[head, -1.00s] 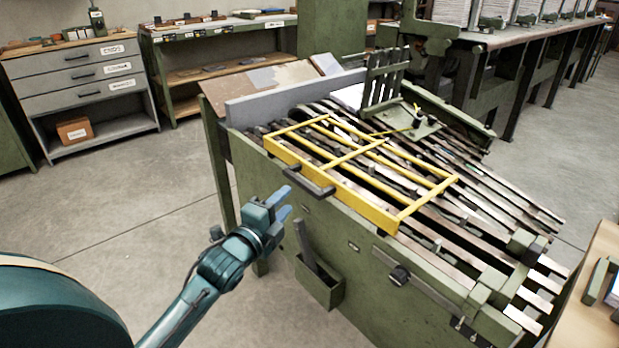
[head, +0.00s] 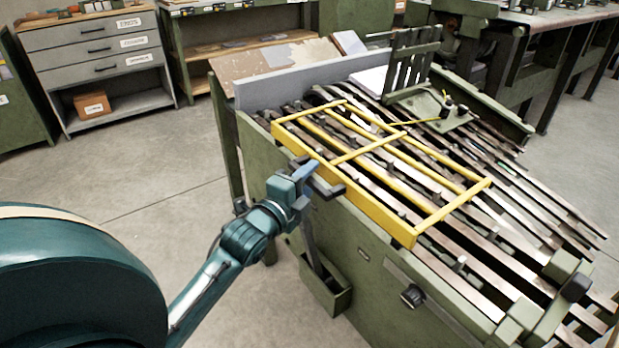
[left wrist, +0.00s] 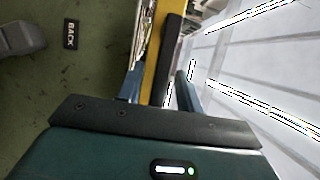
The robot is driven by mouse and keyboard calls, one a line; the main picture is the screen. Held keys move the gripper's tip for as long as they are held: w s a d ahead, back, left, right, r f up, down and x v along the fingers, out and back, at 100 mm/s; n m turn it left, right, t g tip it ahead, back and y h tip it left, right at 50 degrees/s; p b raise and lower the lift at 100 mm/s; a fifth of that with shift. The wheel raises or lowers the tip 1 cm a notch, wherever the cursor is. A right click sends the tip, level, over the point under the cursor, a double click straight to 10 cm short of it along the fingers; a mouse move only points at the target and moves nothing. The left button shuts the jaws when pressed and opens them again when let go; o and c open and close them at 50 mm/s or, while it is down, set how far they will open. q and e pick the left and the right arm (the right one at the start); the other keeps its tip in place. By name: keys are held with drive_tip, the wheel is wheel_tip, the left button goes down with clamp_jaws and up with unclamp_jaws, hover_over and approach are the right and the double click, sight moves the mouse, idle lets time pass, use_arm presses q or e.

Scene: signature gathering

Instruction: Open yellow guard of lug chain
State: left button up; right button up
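The yellow guard (head: 372,212) is a flat frame of yellow bars lying lowered over the lug chain (head: 460,262) on the green machine. Its dark handle (head: 330,191) sticks out from the front bar on the left. My left gripper (head: 304,175) is at the left end of this handle. In the left wrist view, the dark handle (left wrist: 173,45) runs between the two spread blue fingers (left wrist: 160,85), with the yellow bar (left wrist: 153,50) beside it. The fingers look open around the handle; contact is not clear. My right gripper is not in view.
A green box (head: 325,288) with an upright lever is fixed to the machine's front below the handle. A dark knob (head: 412,296) sits farther right on that front. A grey drawer cabinet (head: 95,60) stands at the back left. The floor between is clear.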

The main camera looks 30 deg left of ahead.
use_arm(q)
drive_tip(key=c, duration=0.7)
clamp_jaws()
